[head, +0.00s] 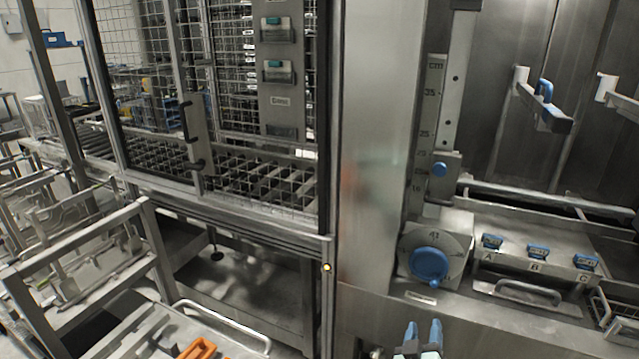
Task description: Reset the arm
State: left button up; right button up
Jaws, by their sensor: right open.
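My right gripper (423,329) shows at the bottom edge of the head view, right of centre. Its two blue fingers point up in the picture and stand apart, with nothing seen between them. It is in front of the steel washer panel, below the blue round knob (430,265) and apart from it. The rest of my right arm is cut off by the frame's lower edge. My left gripper is not in view.
Blue-tagged switches (537,251) and a bar handle (530,292) sit right of the knob. A blue-gripped lever (545,100) juts out at upper right. A wire-mesh cage (150,35) stands left. Metal racks (80,235) and an orange object (198,348) are at lower left.

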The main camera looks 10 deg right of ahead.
jog(key=s+a+f+g+y, duration=0.2)
jog(key=s+f, duration=0.1)
jog(key=f, duration=0.6)
jog(key=s+a+f+g+y+p, duration=0.1)
jog(key=s+a+f+g+y, duration=0.2)
jog(key=f, duration=0.6)
jog(key=s+a+f+g+y, duration=0.2)
jog(key=s+f, duration=0.2)
jog(key=f, duration=0.5)
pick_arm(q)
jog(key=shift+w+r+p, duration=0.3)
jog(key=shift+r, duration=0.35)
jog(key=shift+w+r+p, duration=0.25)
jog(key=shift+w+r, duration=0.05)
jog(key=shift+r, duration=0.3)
pick_arm(e)
jog(key=s+a+f+m+g+y, duration=0.1)
jog(key=s+a+f+g, duration=0.2)
jog(key=s, duration=0.4)
jog(key=s+a+f+m+g+y, duration=0.2)
jog(key=s+a+f+g, duration=0.1)
jog(key=s, duration=0.5)
jog(key=s+a+f+m+g+y, duration=0.1)
jog(key=s+a+f+g+y, duration=0.1)
jog(key=s, duration=0.6)
jog(key=shift+s+a+f+m+g, duration=0.15)
jog(key=shift+a+f+m+g, duration=0.15)
jog(key=shift+a+f+g, duration=0.5)
